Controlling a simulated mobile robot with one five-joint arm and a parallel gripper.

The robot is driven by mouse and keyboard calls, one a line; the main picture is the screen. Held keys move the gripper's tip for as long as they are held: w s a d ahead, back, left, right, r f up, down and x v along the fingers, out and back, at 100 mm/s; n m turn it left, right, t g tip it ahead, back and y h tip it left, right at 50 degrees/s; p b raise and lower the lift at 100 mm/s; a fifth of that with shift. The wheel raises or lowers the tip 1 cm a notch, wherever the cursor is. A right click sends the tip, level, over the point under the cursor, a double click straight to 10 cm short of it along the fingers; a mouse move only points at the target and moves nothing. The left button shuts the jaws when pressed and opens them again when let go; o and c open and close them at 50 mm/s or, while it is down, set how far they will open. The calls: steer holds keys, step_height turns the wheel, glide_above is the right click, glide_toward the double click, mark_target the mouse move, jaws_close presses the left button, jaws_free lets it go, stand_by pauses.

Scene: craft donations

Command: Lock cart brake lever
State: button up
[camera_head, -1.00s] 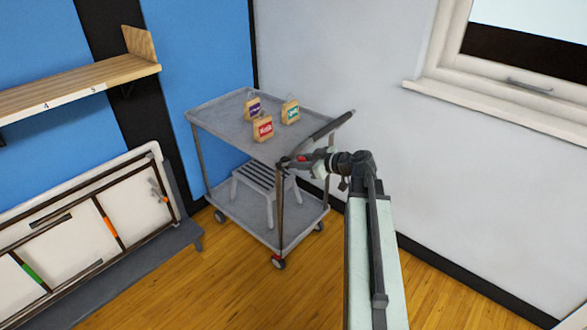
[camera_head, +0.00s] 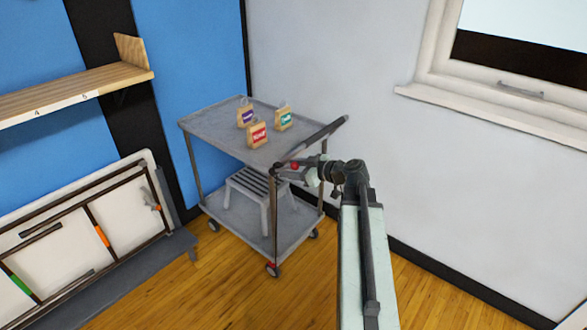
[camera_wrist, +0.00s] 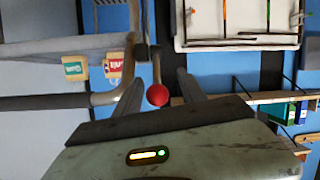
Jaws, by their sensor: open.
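The grey cart (camera_head: 212,124) stands by the wall in the head view, with a dark push handle (camera_head: 325,130) at its right end. The brake lever shows as a red ball knob (camera_head: 295,166) near the cart's front right corner post. In the wrist view the red knob (camera_wrist: 157,95) is between my two dark fingers, near their tips. My gripper (camera_wrist: 160,84) is open around it. I cannot tell whether a finger touches the knob. In the head view my gripper (camera_head: 290,170) is at that corner, and it partly hides the lever.
Three small labelled bags, red (camera_head: 257,135), purple (camera_head: 245,114) and teal (camera_head: 284,119), stand on the cart's top. A slatted stool (camera_head: 244,189) sits on its lower shelf. A white panelled board (camera_head: 125,217) and a wooden shelf (camera_head: 70,92) are left. The floor in front is clear.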

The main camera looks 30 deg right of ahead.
steer(key=p+v, duration=0.2)
steer(key=v, duration=0.5)
steer(key=shift+s+r+p, duration=0.1)
steer(key=shift+s+p, duration=0.15)
steer(key=shift+p, duration=0.1)
steer(key=shift+s+d, duration=0.1)
steer(key=shift+s, duration=0.05)
